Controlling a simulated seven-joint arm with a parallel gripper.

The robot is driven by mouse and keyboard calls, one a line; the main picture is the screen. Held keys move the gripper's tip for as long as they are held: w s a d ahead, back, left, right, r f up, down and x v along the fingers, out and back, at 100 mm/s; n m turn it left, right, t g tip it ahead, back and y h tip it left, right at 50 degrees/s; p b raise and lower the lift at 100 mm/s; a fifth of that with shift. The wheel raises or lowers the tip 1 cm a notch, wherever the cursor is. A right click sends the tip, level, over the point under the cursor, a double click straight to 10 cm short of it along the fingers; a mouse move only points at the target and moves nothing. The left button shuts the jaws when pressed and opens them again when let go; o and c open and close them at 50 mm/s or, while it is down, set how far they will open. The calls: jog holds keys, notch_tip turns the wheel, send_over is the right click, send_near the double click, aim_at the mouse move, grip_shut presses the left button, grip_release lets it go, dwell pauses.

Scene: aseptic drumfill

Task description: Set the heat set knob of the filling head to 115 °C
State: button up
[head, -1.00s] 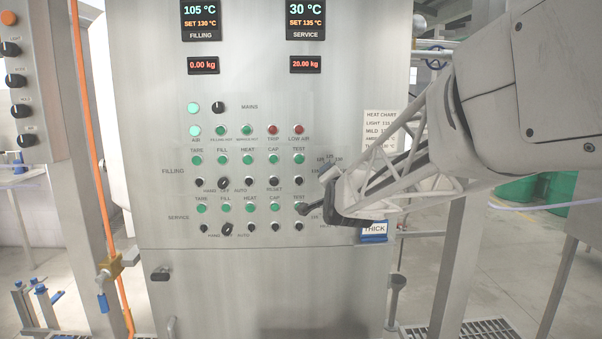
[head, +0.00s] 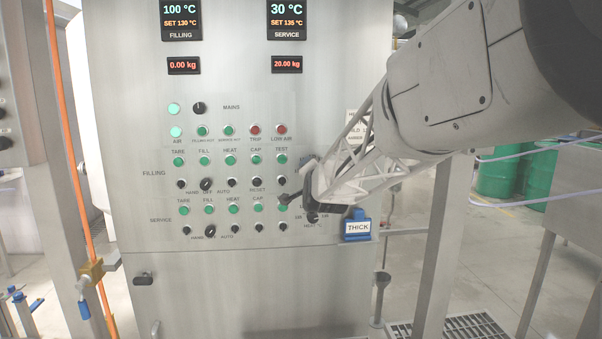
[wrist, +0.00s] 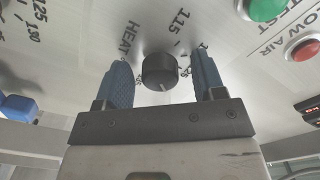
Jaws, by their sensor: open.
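The filling heat set knob (wrist: 160,71) is a round black knob on the steel panel, with HEAT and 115 printed near it in the wrist view. A small light mark shows on its lower edge there; the value it points at is not legible. My gripper (wrist: 163,80) is open, its blue-padded fingers on either side of the knob, with gaps to it in the picture. In the head view my gripper (head: 297,183) is at the panel's right side and hides this knob. The filling display (head: 180,20) reads 100 °C, SET 130 °C.
The service heat knob (head: 312,217) sits just below my gripper. A blue THICK tag (head: 357,227) is at its lower right. Several buttons and switches fill the panel (head: 240,275) to the left. The service display (head: 286,20) reads SET 135 °C. Green drums (head: 497,172) stand behind right.

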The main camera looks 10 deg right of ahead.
jog(key=shift+c, duration=0.4)
jog(key=c, duration=0.8)
jog(key=shift+c, duration=0.2)
